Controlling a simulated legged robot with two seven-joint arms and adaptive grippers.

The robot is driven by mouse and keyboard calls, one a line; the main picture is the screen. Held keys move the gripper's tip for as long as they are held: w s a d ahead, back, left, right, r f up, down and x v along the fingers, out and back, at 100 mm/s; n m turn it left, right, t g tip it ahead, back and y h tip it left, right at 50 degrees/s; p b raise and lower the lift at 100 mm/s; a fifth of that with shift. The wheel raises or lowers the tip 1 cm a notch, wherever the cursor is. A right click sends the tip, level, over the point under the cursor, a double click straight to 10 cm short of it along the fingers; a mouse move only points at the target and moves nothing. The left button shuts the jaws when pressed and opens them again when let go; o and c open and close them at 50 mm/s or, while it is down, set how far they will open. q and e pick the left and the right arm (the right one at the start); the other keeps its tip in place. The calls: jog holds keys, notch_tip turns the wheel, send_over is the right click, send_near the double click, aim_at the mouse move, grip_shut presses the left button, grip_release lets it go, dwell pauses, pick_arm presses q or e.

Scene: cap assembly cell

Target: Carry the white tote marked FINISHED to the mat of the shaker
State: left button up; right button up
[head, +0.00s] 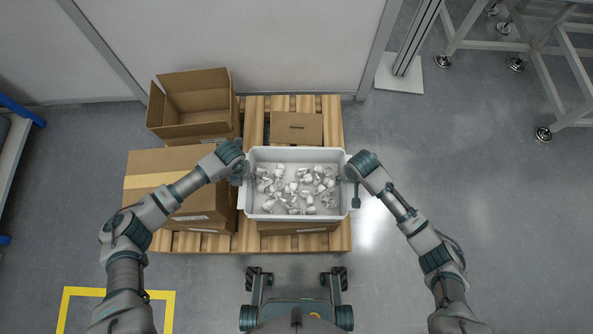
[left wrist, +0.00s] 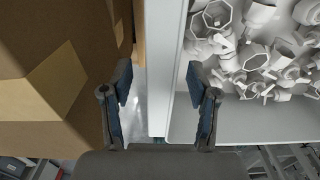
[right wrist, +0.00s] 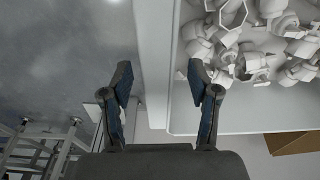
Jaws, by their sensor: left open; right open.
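The white tote (head: 298,218) sits over a cardboard box on the pallet, filled with white cap-like parts. No FINISHED marking is readable from here. My left gripper (head: 243,172) is at the tote's left end; in the left wrist view its open fingers (left wrist: 160,85) stand on either side of the tote's end rim (left wrist: 160,60). My right gripper (head: 347,174) is at the right end; in the right wrist view its open fingers (right wrist: 160,82) stand on either side of that rim (right wrist: 155,50). Neither is closed on it. The shaker and its mat are not identifiable.
A closed carton (head: 150,165) stands close to the tote's left side. An open empty carton (head: 192,105) and a small box (head: 296,128) are behind on the wooden pallet (head: 335,125). A post on a base plate (head: 400,75) stands back right. Floor (head: 490,200) at right is clear.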

pick_arm(q)
jog(key=shift+a+f, duration=0.1)
jog(key=shift+f, duration=0.05)
pick_arm(e)
jog(key=shift+a+f, duration=0.15)
pick_arm(q)
jog(key=shift+d, duration=0.3)
grip_shut()
pick_arm(e)
jog(key=shift+d, duration=0.3)
grip_shut()
pick_arm(q)
jog(key=shift+a, duration=0.1)
pick_arm(e)
jog(key=shift+a, duration=0.15)
